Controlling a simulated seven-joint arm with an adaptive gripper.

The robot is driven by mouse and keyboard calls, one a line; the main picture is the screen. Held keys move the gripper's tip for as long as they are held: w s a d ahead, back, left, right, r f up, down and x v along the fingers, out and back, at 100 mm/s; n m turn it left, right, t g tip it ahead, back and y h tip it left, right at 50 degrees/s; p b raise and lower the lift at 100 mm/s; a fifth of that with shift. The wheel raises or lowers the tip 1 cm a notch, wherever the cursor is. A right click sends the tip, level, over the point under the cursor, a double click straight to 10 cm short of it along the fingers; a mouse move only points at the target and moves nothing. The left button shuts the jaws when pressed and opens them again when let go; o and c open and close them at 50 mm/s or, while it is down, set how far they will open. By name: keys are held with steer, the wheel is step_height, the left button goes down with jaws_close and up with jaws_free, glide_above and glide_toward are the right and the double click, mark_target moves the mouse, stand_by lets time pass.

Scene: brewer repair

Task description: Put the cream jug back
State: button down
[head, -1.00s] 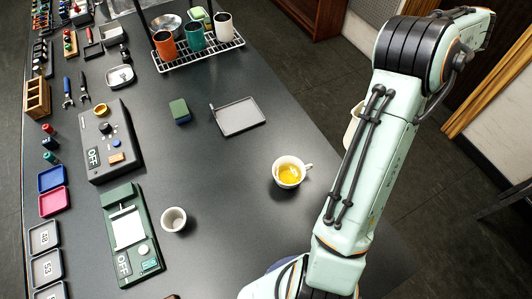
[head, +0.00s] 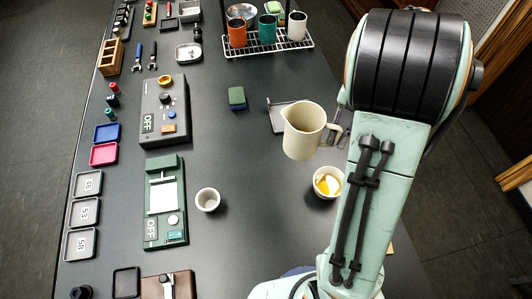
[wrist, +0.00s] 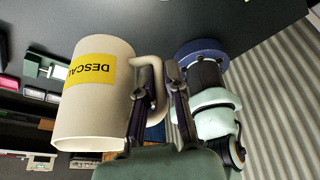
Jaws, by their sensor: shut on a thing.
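The cream jug (head: 303,132) hangs in the air above the table, roughly upright in the head view, with its handle to the right. In the wrist view the cream jug (wrist: 93,100) shows a yellow label, upside down in that picture. My gripper (wrist: 160,90) is shut on the jug's handle. In the head view the gripper is mostly hidden by my arm and the jug. A grey tray (head: 274,118) lies on the table behind the jug, which partly hides it.
A white cup with yellow liquid (head: 328,191) stands just below the jug in the picture, beside my arm. A small pale cup (head: 207,200) stands to its left. A wire rack (head: 262,46) with several cups is at the back. A green-blue sponge (head: 237,98) lies left of the tray.

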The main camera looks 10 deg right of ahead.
steer(key=s+a, duration=0.2)
steer(key=a, duration=0.9)
steer(key=shift+n, duration=0.4)
steer(key=shift+w+a+f, duration=0.15)
steer(key=shift+w+f, duration=2.15)
steer(key=shift+f, duration=0.8)
steer(key=shift+w+a+f, duration=0.2)
steer(key=shift+w+f, duration=2.1)
steer(key=shift+f, duration=0.8)
steer(key=shift+w+a+f, duration=0.15)
steer(key=shift+w+f, duration=2.15)
steer(key=shift+f, duration=0.8)
steer(key=c, duration=1.2)
jaws_free()
steer(key=shift+f, duration=0.1)
steer(key=shift+o, duration=0.2)
